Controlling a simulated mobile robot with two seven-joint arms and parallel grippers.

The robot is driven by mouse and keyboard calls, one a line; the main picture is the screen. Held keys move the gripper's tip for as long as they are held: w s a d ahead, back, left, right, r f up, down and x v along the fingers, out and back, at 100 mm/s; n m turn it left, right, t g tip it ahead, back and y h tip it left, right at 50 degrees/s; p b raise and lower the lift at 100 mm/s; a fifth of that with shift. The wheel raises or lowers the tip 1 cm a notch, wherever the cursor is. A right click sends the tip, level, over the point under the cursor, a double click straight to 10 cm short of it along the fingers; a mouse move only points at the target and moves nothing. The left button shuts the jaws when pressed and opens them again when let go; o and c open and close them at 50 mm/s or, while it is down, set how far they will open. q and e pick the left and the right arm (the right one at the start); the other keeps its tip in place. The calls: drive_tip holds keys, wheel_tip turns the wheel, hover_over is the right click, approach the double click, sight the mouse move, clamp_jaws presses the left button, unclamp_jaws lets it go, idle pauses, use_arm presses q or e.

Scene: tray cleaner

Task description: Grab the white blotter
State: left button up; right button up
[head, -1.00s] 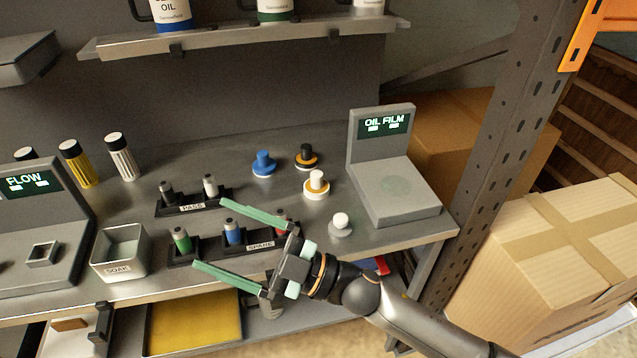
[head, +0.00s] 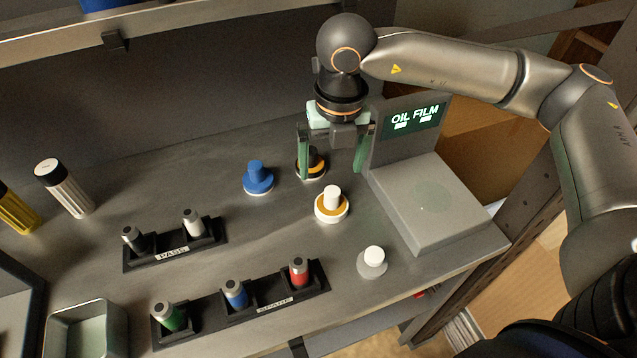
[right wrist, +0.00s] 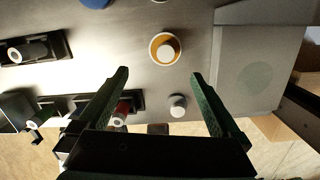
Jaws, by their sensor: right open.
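A white blotter with an amber ring and white knob (head: 331,204) stands upright on the grey bench. In the right wrist view it (right wrist: 165,48) appears just beyond the gap between the fingertips. A smaller grey-based one with a white knob (head: 373,262) stands nearer the bench's front edge. A black-topped blotter with an amber ring (head: 314,165) is partly hidden by my right gripper, and a blue one (head: 258,178) stands to its left. My right gripper (head: 332,172) points down, open and empty, behind the white blotter in the head view. My left gripper is out of view.
The OIL FILM device (head: 435,205) stands close to the right. Bare bench lies between the racks and blotters.

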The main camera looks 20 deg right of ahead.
sight(333, 192)
drive_tip(key=f, duration=0.4)
drive_tip(key=w+d+f, duration=0.1)
drive_tip(key=f, duration=0.1)
drive_tip(key=shift+f+p, duration=0.15)
drive_tip(key=shift+p, duration=0.15)
drive_tip(key=f, duration=0.2)
drive_tip(key=f+p, duration=0.1)
drive_tip(key=f, duration=0.2)
drive_tip(key=shift+w+f, duration=0.2)
drive_tip(key=shift+f, duration=0.1)
drive_tip(key=shift+c, duration=0.2)
drive_tip(key=shift+r, duration=0.1)
drive_tip(key=c, duration=1.1)
drive_tip(key=shift+d, duration=0.1)
drive_tip(key=shift+c, duration=0.2)
